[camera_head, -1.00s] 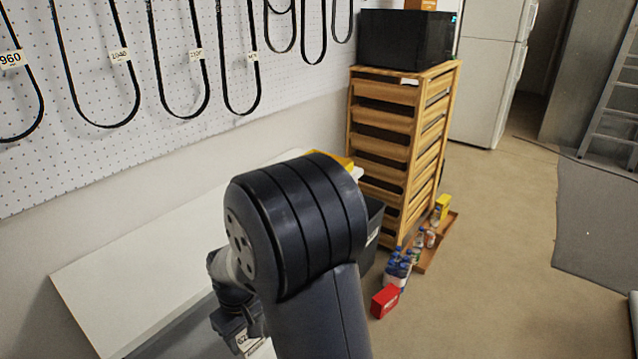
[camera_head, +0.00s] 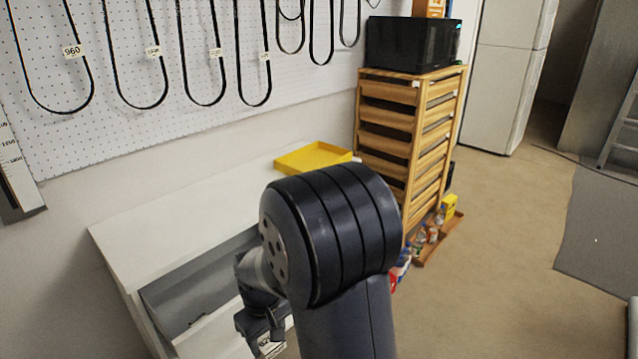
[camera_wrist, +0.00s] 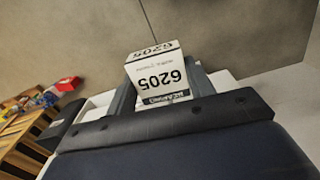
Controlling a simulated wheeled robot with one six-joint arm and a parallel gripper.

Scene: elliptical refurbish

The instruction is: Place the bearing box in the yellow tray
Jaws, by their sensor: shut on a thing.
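The bearing box is a small white carton (camera_wrist: 158,75) marked 6205, seen in the wrist view between my gripper's two fingers. My gripper (camera_head: 262,335) is shut on it. In the head view the box (camera_head: 270,346) shows low beside my arm, over the open drawer at the front of the white table. The yellow tray (camera_head: 312,157) lies on the far right end of the table top, apart from my gripper. My arm's large dark joint stands in front of the table's right side and hides part of it.
The white table top (camera_head: 190,205) is bare left of the tray. An open grey drawer (camera_head: 195,300) juts from the table front. A wooden drawer cabinet (camera_head: 385,122) with a black microwave (camera_head: 410,43) stands behind right. Bottles and boxes lie on the floor beside it.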

